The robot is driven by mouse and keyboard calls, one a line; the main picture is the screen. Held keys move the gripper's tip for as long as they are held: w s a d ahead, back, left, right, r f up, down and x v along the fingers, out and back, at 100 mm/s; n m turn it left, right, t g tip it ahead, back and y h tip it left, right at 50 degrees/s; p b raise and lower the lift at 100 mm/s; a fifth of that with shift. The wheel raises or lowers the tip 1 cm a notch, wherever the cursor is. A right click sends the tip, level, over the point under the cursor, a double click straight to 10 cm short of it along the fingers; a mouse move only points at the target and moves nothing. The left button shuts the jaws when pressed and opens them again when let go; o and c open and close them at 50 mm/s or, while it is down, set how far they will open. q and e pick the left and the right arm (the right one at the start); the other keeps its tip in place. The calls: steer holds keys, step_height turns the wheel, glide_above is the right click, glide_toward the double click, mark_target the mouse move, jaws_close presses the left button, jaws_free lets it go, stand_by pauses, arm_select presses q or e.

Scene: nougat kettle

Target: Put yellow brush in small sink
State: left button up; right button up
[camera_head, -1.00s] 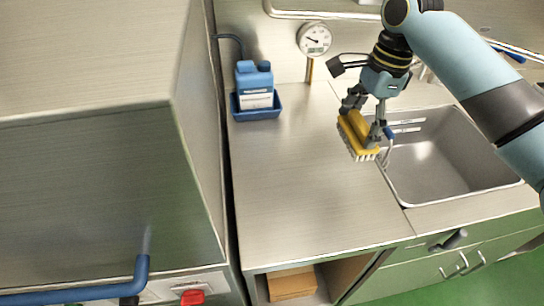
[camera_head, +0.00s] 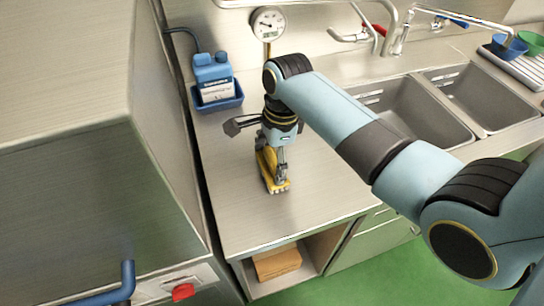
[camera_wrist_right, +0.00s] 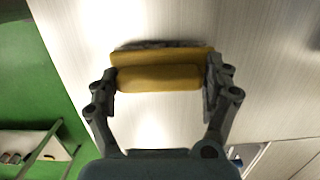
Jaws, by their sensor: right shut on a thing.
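The yellow brush (camera_head: 270,172) is in my right gripper (camera_head: 272,158), over the bare worktop left of the sinks. In the right wrist view the yellow brush (camera_wrist_right: 158,78) lies crosswise between the two fingers of my right gripper (camera_wrist_right: 160,74), which are shut on its ends. I cannot tell whether its bristles touch the worktop. Two steel basins show in the head view: a left sink (camera_head: 425,115), partly hidden by my right arm, and a right sink (camera_head: 482,100), which looks smaller. Both look empty where visible. My left gripper is not in view.
A blue canister (camera_head: 213,72) stands in a blue tray (camera_head: 230,104) at the back left. A dial gauge (camera_head: 268,24) and taps (camera_head: 400,38) are behind the worktop. Bowls (camera_head: 508,45) stand on a drainer (camera_head: 525,70) at far right. A large steel cabinet (camera_head: 70,150) rises at left.

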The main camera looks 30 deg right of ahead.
steer(key=shift+f, duration=0.2)
steer(key=o, duration=1)
steer(key=shift+f, duration=0.1)
steer(key=shift+c, duration=0.2)
